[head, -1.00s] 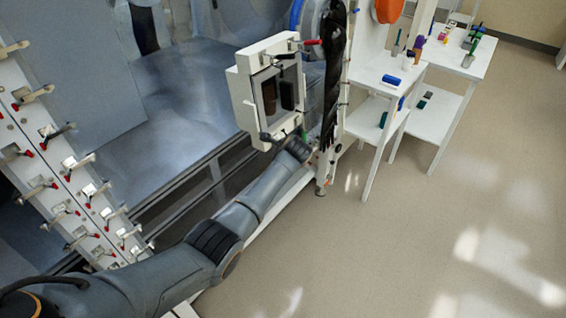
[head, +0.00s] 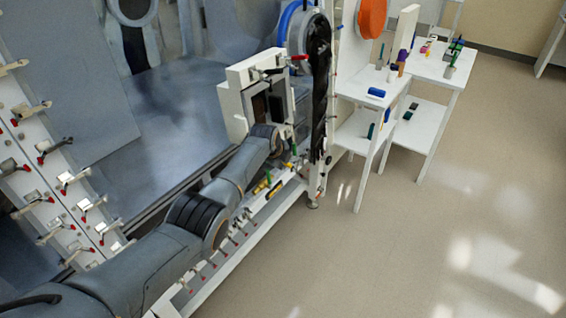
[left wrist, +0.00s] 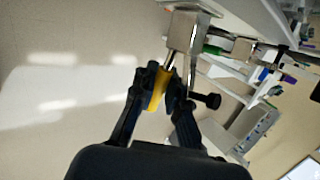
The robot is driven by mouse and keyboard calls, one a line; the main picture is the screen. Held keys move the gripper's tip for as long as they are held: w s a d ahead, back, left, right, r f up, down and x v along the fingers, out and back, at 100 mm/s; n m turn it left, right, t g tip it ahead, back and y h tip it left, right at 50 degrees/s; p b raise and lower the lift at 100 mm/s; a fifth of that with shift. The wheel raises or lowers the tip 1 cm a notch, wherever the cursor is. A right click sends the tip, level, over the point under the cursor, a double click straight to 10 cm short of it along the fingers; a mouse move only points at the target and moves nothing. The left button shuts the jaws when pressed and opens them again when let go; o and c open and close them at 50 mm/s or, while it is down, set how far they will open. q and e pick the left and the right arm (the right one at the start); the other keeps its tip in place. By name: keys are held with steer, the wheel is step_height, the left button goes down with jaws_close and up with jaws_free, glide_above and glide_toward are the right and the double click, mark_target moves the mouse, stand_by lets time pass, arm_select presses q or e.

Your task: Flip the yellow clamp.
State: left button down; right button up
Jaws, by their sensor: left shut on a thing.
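The yellow clamp handle (left wrist: 157,91) is between the dark fingers of my left gripper (left wrist: 163,92) in the left wrist view. The gripper is shut on it. Just beyond the fingertips is the clamp's metal bracket (left wrist: 188,32), with a dark knob (left wrist: 210,100) beside it. In the head view my left arm reaches in from the left, and its fingers are too small to make out there. A yellow piece (head: 262,186) shows by the low white rail below my wrist; I cannot tell whether it is the held handle. My right gripper is not in view.
A white airlock box (head: 234,105) stands just behind my wrist. Red-tipped clamps line the panel (head: 60,205) at left and the low rail (head: 235,262). White tables (head: 432,72) with small items stand at the right. The floor (head: 420,250) in front is clear.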

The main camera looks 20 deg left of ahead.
arm_select(q)
steer(key=shift+w+a+r, duration=0.15)
steer(key=shift+w+r, duration=0.1)
steer(key=shift+r, duration=0.15)
steer(key=c, duration=1.6)
jaws_free()
steer(key=shift+r, duration=0.1)
steer(key=shift+o, duration=1.2)
steer(key=shift+s+a+r, duration=0.15)
steer(key=shift+s, duration=0.05)
steer(key=shift+w, duration=0.1)
steer(key=shift+f, duration=0.2)
steer(key=shift+r, duration=0.1)
steer(key=shift+s+r, duration=0.4)
steer(key=shift+r, duration=0.1)
steer(key=v, duration=1)
steer(key=shift+s, duration=0.3)
